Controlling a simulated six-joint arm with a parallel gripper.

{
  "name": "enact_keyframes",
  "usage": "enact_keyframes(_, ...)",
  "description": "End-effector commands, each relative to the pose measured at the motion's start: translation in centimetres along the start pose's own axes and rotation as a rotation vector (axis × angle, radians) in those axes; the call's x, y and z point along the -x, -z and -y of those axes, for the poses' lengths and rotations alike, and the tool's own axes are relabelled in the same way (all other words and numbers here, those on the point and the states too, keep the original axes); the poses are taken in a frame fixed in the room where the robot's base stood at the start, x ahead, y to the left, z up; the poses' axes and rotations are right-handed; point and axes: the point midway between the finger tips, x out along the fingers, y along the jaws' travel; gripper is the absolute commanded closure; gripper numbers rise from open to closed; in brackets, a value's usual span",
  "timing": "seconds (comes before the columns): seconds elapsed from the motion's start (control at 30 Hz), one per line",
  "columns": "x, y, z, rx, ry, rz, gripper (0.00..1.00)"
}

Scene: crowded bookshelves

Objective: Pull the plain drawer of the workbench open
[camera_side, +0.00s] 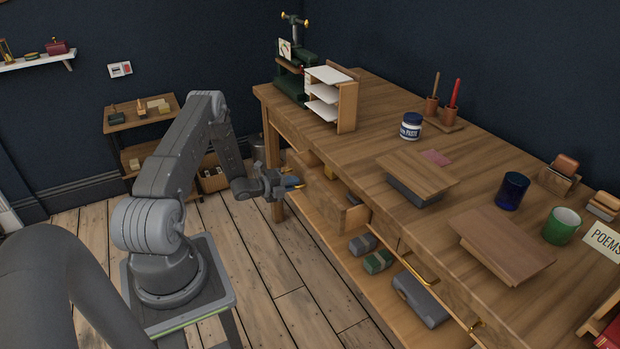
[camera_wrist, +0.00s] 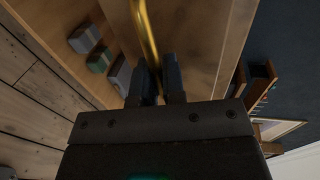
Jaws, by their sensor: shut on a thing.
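The workbench (camera_side: 374,111) is a long wooden bench with drawers under its top. A drawer (camera_side: 323,203) with a plain wooden front stands partly out at its left part, with its inside showing from above. My gripper (camera_side: 292,184) is at the front of this drawer, in the side view. In the wrist view, my gripper (camera_wrist: 159,78) is shut on a brass bar handle (camera_wrist: 147,32), which passes between the two fingers. The drawer's wooden front (camera_wrist: 195,45) shows beside the handle. The fingers hide part of the handle.
A second brass handle (camera_side: 419,269) is on the bench front further right. The lower shelf carries a green box (camera_side: 378,261) and a grey case (camera_side: 420,299). Boards, a paste jar (camera_side: 411,126) and mugs stand on the top. The floor (camera_side: 290,290) before the bench is clear.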

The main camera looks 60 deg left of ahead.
Motion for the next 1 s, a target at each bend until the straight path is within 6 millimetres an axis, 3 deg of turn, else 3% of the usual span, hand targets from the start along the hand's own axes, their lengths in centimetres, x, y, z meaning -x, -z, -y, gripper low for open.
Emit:
enact_keyframes(0.13,1.8,-0.1,-0.4,0.000,-0.002,0.004,1.00)
enact_keyframes(0.47,1.9,-0.1,-0.4,0.000,-0.001,0.004,1.00)
enact_keyframes(0.5,1.9,-0.1,-0.4,0.000,-0.001,0.004,0.86)
enact_keyframes(0.7,1.9,0.0,-0.4,0.000,-0.001,0.003,0.67)
enact_keyframes(1.0,1.7,0.0,-0.4,-0.001,0.000,0.001,0.66)
